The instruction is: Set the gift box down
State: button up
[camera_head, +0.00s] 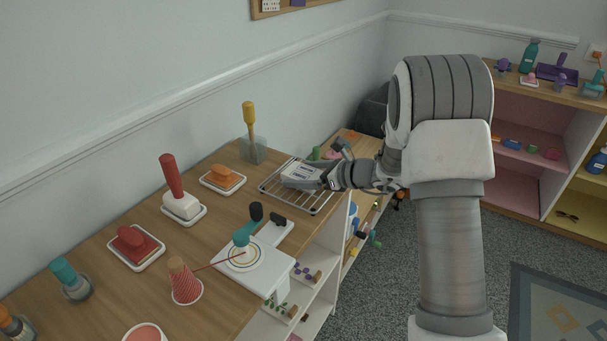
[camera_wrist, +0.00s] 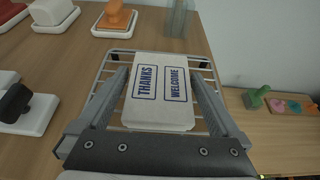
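The gift box (camera_wrist: 160,115) is white, with "THANKS" and "WELCOME" printed in blue frames on the face toward the wrist camera. It lies over the wire rack (camera_wrist: 112,62), and I cannot tell whether its underside touches the bars. In the head view the box (camera_head: 300,172) is partly hidden by my gripper (camera_head: 303,183). In the wrist view my gripper (camera_wrist: 160,78) has one finger on each side of the box. The fingertips appear to press its two sides.
The rack stands at the right end of the wooden counter. An orange block on a white dish (camera_head: 222,179), a clear holder with a yellow-handled tool (camera_head: 253,150) and a white turntable stand (camera_head: 255,268) are near it. A green item (camera_wrist: 257,96) lies on the lower surface at right.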

jog(key=shift+r, duration=0.2)
jog(key=p+v, duration=0.3)
jog(key=v, duration=0.9)
jog(key=s+a+r+n+g+h, duration=0.1)
jog(key=s+a+r+n+g, duration=0.2)
jog(key=s+n, duration=0.4)
jog(key=s+a+r+n+g+h, duration=0.1)
jog(key=s+a+r+n+g, duration=0.1)
jog(key=s+r+n, duration=0.35)
jog(key=s+d+r+n+t+h, duration=0.1)
jog(key=s+d+r+n+h, duration=0.1)
jog(key=s+d+n+h, duration=0.2)
jog(key=s+d+r+n+t+h, duration=0.2)
jog(key=s+d+n+h, duration=0.2)
jog(key=s+n, duration=0.4)
jog(key=shift+s+r+h, duration=0.35)
jog(key=shift+s+h, duration=0.25)
jog(key=shift+s, duration=2.15)
